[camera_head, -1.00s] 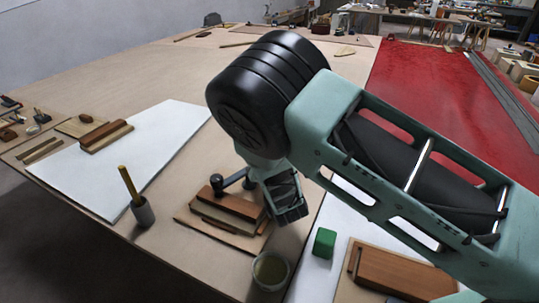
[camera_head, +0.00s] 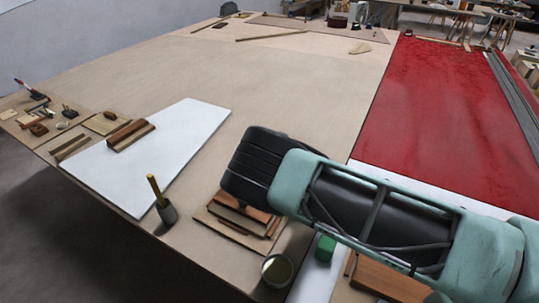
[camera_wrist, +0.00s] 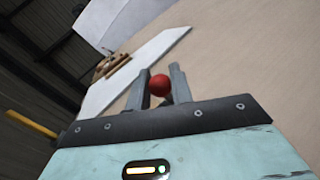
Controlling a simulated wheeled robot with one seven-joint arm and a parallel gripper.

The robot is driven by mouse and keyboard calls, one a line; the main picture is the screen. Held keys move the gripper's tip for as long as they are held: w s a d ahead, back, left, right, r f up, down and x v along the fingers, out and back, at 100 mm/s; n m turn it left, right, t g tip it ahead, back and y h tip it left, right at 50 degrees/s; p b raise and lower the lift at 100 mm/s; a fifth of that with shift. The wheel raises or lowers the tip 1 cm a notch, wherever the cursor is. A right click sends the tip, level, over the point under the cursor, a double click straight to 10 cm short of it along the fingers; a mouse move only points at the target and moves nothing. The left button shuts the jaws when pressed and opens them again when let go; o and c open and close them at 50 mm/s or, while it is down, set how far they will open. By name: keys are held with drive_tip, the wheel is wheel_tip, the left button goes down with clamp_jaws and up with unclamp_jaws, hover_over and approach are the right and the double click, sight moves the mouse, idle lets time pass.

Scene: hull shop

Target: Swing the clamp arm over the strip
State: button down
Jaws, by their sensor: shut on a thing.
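A wooden jig (camera_head: 240,225) with stacked brown strips on a pale base sits near the table's front edge in the head view. My black wrist and green arm cover its upper right part, so the clamp arm and my fingers are hidden there. In the wrist view my gripper (camera_wrist: 164,72) has its two grey fingers around a red ball-shaped knob (camera_wrist: 159,85), and it is shut on it. Whether this knob belongs to the clamp arm cannot be seen, and neither can where the clamp arm lies over the strip.
A grey pot with a yellow stick (camera_head: 160,198) stands left of the jig. An open cup (camera_head: 277,270) is in front, and a green block (camera_head: 325,247) sits to the right. A white sheet (camera_head: 185,135) lies behind left; the table's middle is clear.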

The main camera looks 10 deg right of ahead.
idle(0.3)
drive_tip(key=c, duration=1.3)
unclamp_jaws()
drive_tip(key=shift+o, duration=0.2)
drive_tip(key=b+v, duration=0.2)
drive_tip(key=v, duration=1.5)
drive_tip(key=shift+s, duration=0.15)
